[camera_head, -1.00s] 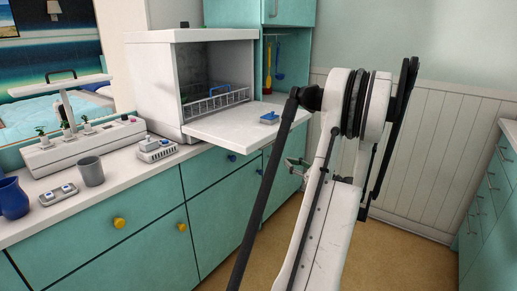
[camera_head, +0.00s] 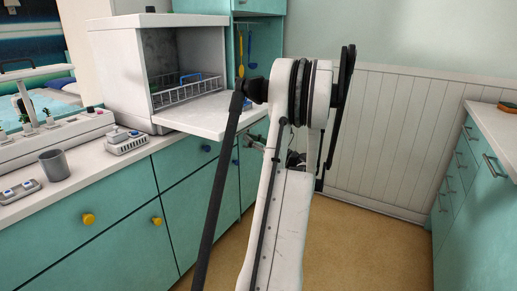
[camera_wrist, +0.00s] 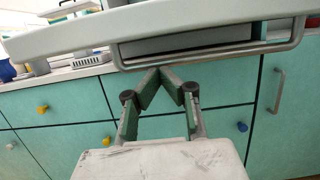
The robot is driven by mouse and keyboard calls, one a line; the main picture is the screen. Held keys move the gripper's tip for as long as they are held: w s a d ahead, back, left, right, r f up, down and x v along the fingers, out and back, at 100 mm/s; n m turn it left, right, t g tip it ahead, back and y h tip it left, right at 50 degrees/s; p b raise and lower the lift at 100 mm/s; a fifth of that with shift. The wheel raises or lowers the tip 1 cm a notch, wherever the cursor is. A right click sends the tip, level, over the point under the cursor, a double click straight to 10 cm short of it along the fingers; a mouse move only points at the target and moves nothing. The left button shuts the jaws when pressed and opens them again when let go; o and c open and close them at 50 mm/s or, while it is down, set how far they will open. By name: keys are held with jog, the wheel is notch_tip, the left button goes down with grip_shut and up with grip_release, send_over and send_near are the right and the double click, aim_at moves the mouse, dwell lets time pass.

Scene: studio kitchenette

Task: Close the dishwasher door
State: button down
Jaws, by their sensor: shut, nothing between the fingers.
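The white dishwasher (camera_head: 108,75) stands on the counter with its front open. Its door (camera_head: 190,115) is folded down and lies about level, reaching out past the counter edge. A white rack (camera_head: 188,91) shows inside. In the wrist view the door's edge (camera_wrist: 75,38) crosses the top, with a grey bar handle (camera_wrist: 215,59) along it. My gripper (camera_wrist: 172,72) is shut and empty, its fingertips meeting just below the handle. Whether they touch it I cannot tell. In the head view my arm hides part of the gripper and the door's right end.
The counter left of the dishwasher holds a grey cup (camera_head: 54,165), a small white device (camera_head: 127,142) and a switch panel (camera_head: 20,191). Teal cabinets (camera_head: 100,225) stand below. Another counter (camera_head: 493,125) is at the right. The floor (camera_head: 365,250) between is clear.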

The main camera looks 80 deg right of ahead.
jog(key=shift+s+r+b, duration=0.15)
jog(key=shift+r+b, duration=0.2)
jog(key=shift+r, duration=1.35)
jog(key=shift+r, duration=0.1)
